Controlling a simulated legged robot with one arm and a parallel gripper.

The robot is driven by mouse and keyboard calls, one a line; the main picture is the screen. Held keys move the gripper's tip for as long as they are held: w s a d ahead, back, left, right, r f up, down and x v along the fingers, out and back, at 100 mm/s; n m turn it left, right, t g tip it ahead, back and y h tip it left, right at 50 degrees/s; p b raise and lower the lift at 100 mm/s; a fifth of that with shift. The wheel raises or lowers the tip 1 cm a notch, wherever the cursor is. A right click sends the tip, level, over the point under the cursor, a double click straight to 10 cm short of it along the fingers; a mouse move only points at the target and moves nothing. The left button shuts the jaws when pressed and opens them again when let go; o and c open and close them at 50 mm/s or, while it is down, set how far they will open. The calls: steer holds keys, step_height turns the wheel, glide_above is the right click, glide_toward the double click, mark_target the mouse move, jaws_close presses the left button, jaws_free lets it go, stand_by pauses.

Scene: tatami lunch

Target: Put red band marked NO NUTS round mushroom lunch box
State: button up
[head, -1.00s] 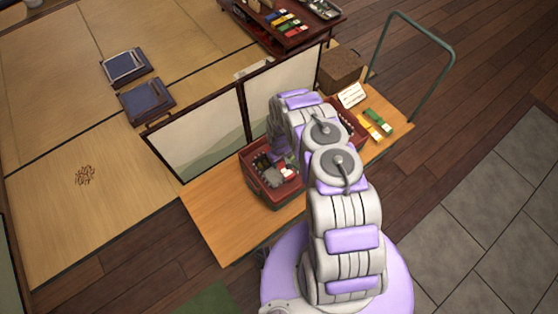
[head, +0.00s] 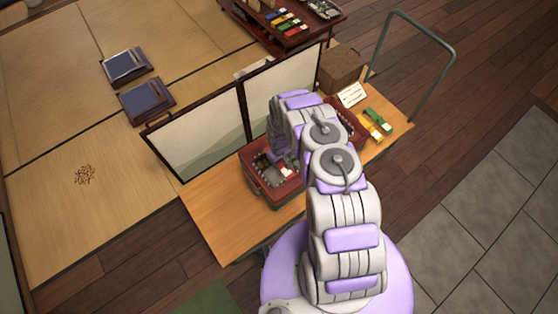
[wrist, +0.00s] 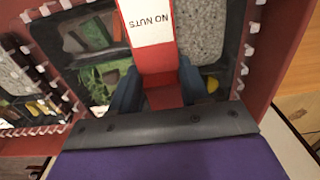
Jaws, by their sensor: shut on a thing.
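The red band with a white NO NUTS label (wrist: 150,26) is held between the two blue fingers of my gripper (wrist: 157,92) in the wrist view. It lies across the middle of a lunch box with rice (wrist: 200,38) on one side and green and brown food on the other. I cannot tell whether the band goes round the box or only lies over it. Which filling is mushroom is not clear. In the head view my arm partly covers the red crate (head: 262,190) that holds the boxes, and my gripper is too small there to make out.
Another lunch box (wrist: 40,108) lies at the left in the wrist view. White pegs line the crate walls. A second red crate, yellow band (head: 371,127) and green band (head: 379,119) lie on the table's right. A screen (head: 198,136) stands behind; the front left tabletop (head: 215,220) is clear.

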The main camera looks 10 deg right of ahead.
steer(key=o, duration=1.2)
steer(key=shift+o, duration=0.2)
steer(key=shift+r+p, duration=2.35)
steer(key=shift+r, duration=1.65)
